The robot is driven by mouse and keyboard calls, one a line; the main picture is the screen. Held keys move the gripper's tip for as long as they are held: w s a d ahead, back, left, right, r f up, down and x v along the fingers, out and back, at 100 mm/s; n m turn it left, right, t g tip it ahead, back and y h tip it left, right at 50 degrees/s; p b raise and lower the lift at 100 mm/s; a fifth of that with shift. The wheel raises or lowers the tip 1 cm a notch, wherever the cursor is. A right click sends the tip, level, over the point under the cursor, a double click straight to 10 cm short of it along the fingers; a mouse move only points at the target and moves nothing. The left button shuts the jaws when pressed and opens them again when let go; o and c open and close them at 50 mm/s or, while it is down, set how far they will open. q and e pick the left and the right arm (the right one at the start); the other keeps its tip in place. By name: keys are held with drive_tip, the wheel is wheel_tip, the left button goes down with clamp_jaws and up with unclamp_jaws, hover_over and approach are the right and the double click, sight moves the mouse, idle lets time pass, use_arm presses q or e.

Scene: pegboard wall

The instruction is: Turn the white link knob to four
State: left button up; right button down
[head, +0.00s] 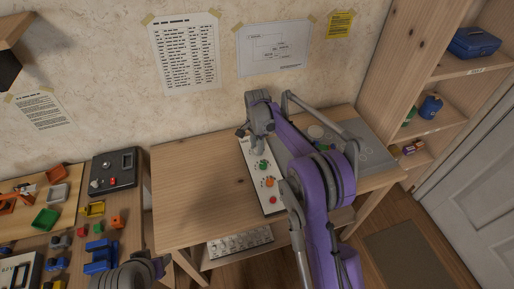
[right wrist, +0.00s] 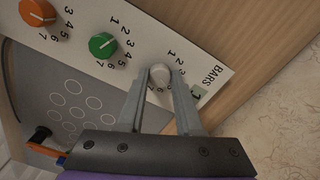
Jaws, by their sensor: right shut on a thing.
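The white knob (right wrist: 160,75) sits at the end of a white panel (right wrist: 135,20), beside the printed word BARS. Numbers are printed around it, partly hidden by my fingers, and I cannot tell which one it points at. My right gripper (right wrist: 161,73) is shut on the white knob, one finger on each side. In the head view the right gripper (head: 258,146) is at the far end of the panel (head: 266,204) and covers the knob. My left gripper's fingers are not visible.
A green knob (right wrist: 102,45) and an orange knob (right wrist: 37,11) share the panel; a red one (head: 273,199) is at its near end. A grey plate with circles (right wrist: 70,85) lies beside it. The wooden table (head: 195,195) is clear on the left.

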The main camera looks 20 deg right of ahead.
drive_tip(key=shift+n+b, duration=0.4)
drive_tip(key=shift+n, duration=1.5)
drive_tip(key=c, duration=0.6)
unclamp_jaws()
wheel_tip(320, 180, up, 11)
drive_tip(key=shift+f, duration=0.1)
